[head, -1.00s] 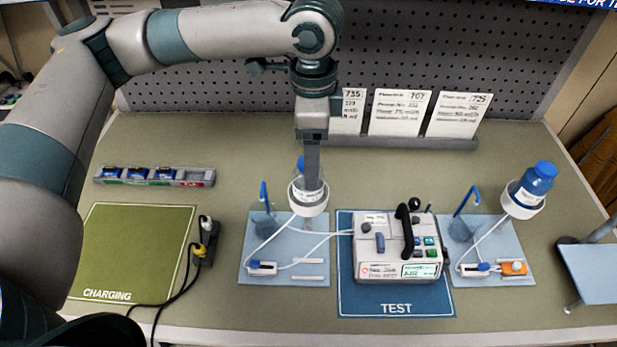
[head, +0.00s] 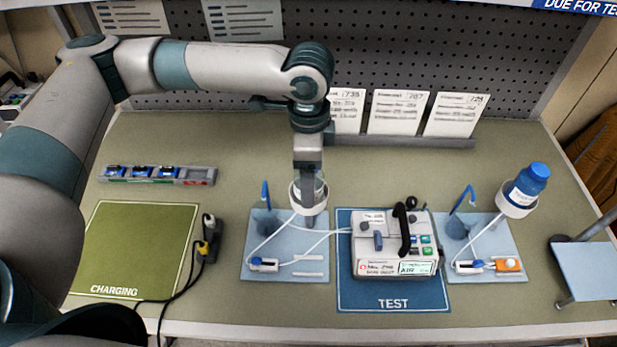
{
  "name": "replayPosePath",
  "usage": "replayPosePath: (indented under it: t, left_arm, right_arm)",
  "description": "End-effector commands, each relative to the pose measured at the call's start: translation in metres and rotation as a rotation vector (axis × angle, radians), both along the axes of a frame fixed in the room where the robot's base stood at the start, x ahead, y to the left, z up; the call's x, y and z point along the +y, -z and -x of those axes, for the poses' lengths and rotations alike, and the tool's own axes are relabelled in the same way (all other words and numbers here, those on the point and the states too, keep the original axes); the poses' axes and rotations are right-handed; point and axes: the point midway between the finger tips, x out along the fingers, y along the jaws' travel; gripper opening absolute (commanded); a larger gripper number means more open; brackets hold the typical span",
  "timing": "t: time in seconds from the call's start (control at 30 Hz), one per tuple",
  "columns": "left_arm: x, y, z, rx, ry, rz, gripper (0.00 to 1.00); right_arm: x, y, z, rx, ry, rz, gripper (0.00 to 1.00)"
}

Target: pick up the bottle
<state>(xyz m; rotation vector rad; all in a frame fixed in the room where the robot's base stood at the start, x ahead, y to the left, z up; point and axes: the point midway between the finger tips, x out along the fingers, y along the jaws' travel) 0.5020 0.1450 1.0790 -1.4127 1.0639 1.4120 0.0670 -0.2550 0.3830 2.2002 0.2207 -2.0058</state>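My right gripper is out of view.
A pump with a black handle (head: 396,250) stands on the blue TEST mat (head: 392,295), with tubing leading to the left mat (head: 255,230). A green CHARGING mat (head: 135,250) is empty. A grey rack (head: 200,176) and several cards (head: 398,112) lie behind.

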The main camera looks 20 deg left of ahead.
Motion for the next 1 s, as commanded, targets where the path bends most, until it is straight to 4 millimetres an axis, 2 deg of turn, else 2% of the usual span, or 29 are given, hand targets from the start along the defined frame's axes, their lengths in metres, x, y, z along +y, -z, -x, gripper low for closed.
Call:
replayPosePath:
  t: [0.13, 0.57, 0.77, 1.0]
  left_arm:
    - [-0.0001, 0.0072, 0.0003, 0.001, 0.000, 0.000, 0.70]
    - [-0.0002, 0.0074, 0.0002, 0.000, 0.000, 0.000, 0.70]
    - [-0.0002, 0.0073, 0.0002, 0.000, 0.000, 0.000, 0.26]
    - [-0.0001, 0.0072, 0.0001, 0.000, 0.000, 0.000, 0.26]
  right_arm:
    - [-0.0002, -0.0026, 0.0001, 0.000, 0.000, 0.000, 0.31]
    - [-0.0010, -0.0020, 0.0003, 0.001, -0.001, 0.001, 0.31]
    - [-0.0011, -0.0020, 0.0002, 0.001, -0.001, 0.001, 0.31]
    - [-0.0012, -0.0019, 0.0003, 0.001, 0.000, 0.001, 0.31]
